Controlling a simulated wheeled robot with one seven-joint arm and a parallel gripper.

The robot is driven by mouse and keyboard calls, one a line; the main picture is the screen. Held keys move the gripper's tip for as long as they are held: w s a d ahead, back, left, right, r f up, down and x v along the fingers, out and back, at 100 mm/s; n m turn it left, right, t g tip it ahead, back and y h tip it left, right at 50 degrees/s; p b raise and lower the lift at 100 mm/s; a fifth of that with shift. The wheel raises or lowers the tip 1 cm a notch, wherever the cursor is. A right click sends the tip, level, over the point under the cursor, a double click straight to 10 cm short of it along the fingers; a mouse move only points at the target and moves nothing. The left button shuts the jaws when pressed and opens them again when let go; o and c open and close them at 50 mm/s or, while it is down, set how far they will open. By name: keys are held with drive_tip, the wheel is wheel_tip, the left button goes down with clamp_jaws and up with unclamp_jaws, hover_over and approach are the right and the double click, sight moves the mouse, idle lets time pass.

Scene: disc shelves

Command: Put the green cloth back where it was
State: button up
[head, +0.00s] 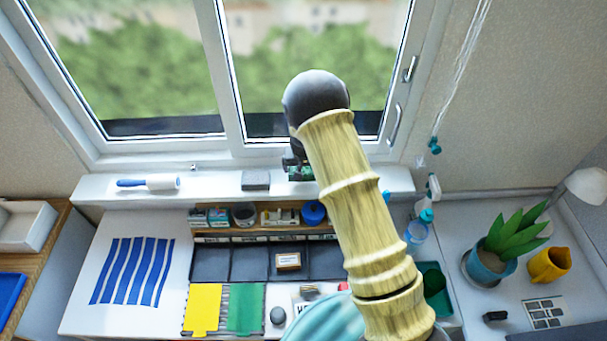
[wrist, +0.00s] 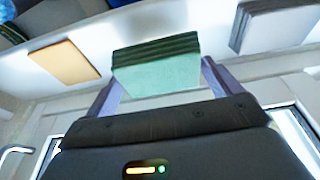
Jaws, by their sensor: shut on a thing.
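The green cloth (head: 300,174) is a small folded stack at the windowsill, partly hidden behind my arm in the head view. The wrist view shows its layered edge and flat pale green face (wrist: 155,74). My gripper (wrist: 158,88) is shut on it, with one finger at each side of the cloth. In the head view the gripper is mostly hidden behind my arm. I cannot tell whether the cloth touches the white sill (head: 222,183).
A grey block (head: 256,180) lies on the sill left of the cloth; it also shows in the wrist view (wrist: 275,24). A tan flat piece (wrist: 63,62) lies on the other side. A blue-handled roller (head: 148,183) is farther left. The window stands close behind.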

drive_tip(key=shift+f+p, duration=0.8)
drive_tip(key=shift+f, duration=1.15)
drive_tip(key=shift+f, duration=0.1)
drive_tip(key=o, duration=0.6)
drive_tip(key=b+v, duration=0.5)
drive_tip(key=v, duration=0.7)
